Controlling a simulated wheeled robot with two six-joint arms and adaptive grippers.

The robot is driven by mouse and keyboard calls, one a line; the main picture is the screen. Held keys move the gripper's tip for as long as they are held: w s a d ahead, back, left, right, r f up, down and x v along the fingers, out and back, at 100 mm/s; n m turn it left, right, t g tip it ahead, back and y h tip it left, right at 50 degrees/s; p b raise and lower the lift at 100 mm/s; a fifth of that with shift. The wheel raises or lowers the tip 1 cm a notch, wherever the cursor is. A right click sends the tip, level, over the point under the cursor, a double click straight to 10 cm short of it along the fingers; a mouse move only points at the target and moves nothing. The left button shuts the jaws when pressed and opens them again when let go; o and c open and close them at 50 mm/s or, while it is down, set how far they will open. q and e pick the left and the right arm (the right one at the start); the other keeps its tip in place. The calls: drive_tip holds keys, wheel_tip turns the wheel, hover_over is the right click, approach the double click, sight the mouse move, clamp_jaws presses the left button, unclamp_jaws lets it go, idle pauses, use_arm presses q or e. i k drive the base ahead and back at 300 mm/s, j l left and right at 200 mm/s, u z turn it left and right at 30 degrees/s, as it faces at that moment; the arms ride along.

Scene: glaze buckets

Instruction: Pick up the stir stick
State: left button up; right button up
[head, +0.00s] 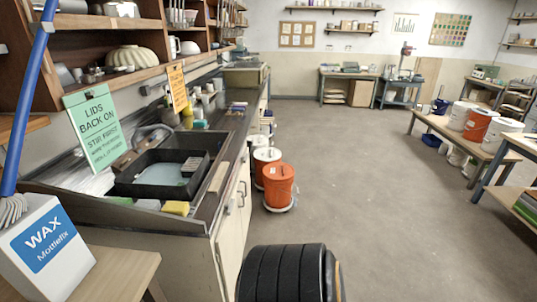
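I cannot make out a stir stick for certain. A flat tan strip (219,177) lies at the sink counter's front edge, beside the black tray (163,173); I cannot tell whether it is a stick. An orange bucket (278,187) stands on the floor by the cabinet, with a white bucket (265,160) close behind it. White buckets (461,114) and an orange bucket (479,126) stand on the right-hand bench.
The sink counter (160,215) runs along the left, with a yellow sponge (176,208) on it. A box marked WAX (47,245) and a blue pole (28,100) are at near left. The middle floor (360,180) is clear. A low bench (445,128) stands right.

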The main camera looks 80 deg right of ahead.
sight(214, 186)
drive_tip(key=l+z, duration=0.1)
drive_tip(key=z, duration=1.95)
